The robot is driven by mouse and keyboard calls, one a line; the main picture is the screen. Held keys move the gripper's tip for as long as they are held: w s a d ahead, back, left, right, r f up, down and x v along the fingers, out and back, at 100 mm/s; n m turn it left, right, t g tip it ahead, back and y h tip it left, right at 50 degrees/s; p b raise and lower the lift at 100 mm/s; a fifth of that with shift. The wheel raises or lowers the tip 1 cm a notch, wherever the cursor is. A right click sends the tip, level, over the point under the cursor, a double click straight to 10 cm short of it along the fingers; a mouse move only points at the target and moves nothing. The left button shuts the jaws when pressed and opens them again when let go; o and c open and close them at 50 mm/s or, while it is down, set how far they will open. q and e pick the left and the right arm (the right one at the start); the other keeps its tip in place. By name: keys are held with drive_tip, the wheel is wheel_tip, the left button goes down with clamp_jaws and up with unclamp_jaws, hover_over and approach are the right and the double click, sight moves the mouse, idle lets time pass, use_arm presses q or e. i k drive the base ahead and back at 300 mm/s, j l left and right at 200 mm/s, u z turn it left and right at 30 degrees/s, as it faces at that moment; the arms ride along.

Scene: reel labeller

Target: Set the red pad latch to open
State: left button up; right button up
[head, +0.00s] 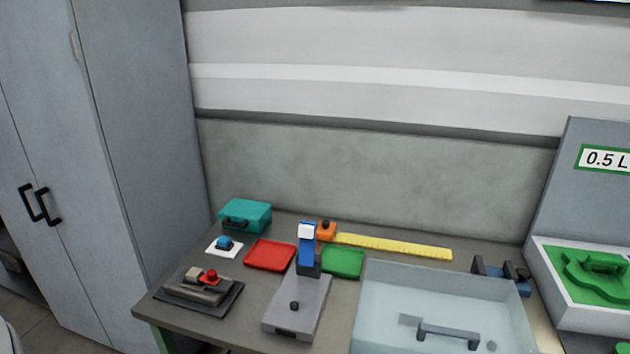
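A small grey device (200,292) with a red part (211,276) on top sits on a dark base plate at the table's front left. It may be the red pad latch, but it is too small to tell whether it is open or shut. A flat red tray or pad (270,254) lies behind it to the right, and no latch shows on it. Neither of my grippers is in view.
A grey device with a blue upright (307,250) stands mid-table. A green tray (343,263), yellow ruler (395,246), teal case (245,215) and blue item on a white card (225,245) lie around it. A clear lidded box (400,285) fills the right. A cabinet (130,150) stands left.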

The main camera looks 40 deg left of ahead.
sight(211, 278)
drive_tip(key=u, duration=1.8)
drive_tip(key=l+u, duration=0.15)
drive_tip(key=i+j, duration=0.05)
